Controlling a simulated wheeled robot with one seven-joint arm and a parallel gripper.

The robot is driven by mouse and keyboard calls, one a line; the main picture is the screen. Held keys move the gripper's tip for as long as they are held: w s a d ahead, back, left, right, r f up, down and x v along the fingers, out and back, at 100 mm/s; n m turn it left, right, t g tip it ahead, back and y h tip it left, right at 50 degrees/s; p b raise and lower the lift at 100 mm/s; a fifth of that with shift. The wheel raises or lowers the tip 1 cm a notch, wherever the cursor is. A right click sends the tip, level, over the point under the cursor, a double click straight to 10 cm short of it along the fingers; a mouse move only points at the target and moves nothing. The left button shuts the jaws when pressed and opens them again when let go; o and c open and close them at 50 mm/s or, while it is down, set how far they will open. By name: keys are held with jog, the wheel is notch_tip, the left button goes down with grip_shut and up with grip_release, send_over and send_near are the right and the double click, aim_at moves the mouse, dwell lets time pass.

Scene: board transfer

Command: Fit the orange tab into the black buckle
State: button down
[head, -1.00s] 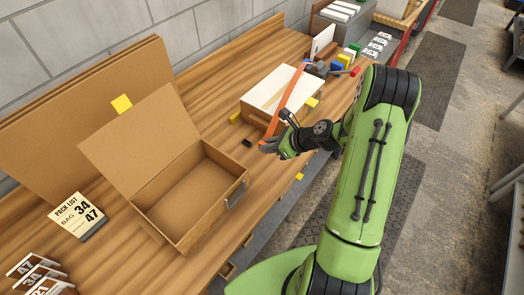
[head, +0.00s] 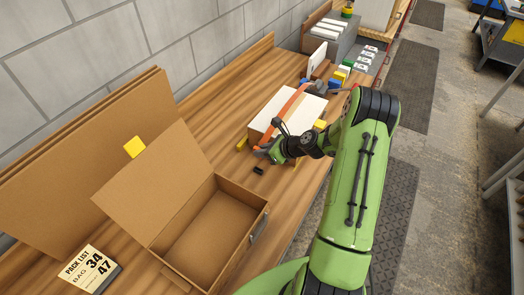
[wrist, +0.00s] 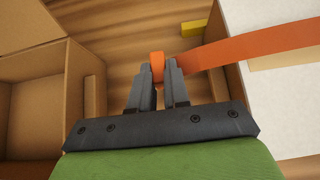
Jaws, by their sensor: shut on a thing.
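My gripper (head: 266,155) is shut on the end of an orange strap, the orange tab (wrist: 157,66). The strap (head: 289,103) arches from my gripper up and across the white-topped box (head: 310,107). In the wrist view, the strap (wrist: 255,45) runs off to the right over that box. A small black piece (head: 259,170), which looks like the buckle, lies on the bench just in front of my gripper, apart from the tab. It cannot be made out in the wrist view.
An open cardboard case (head: 247,208) stands on the wooden bench at front left. Yellow blocks (head: 242,143) (head: 320,124) sit beside the white-topped box. A pack-list card (head: 88,267) is at the lower left. Coloured blocks and tools stand beyond the box.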

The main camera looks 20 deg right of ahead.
jog(key=shift+w+a+f+b, duration=0.1)
jog(key=shift+f+b, duration=0.25)
jog(key=shift+f, duration=0.2)
jog(key=b, duration=0.3)
send_over(262, 171)
jog(key=shift+f, duration=2.4)
jog(key=shift+f+b, duration=0.8)
jog(key=shift+f, duration=0.65)
jog(key=c, duration=1)
grip_release()
jog(key=v, duration=1.6)
jog(key=shift+w+p, duration=0.1)
jog(key=shift+p, duration=0.3)
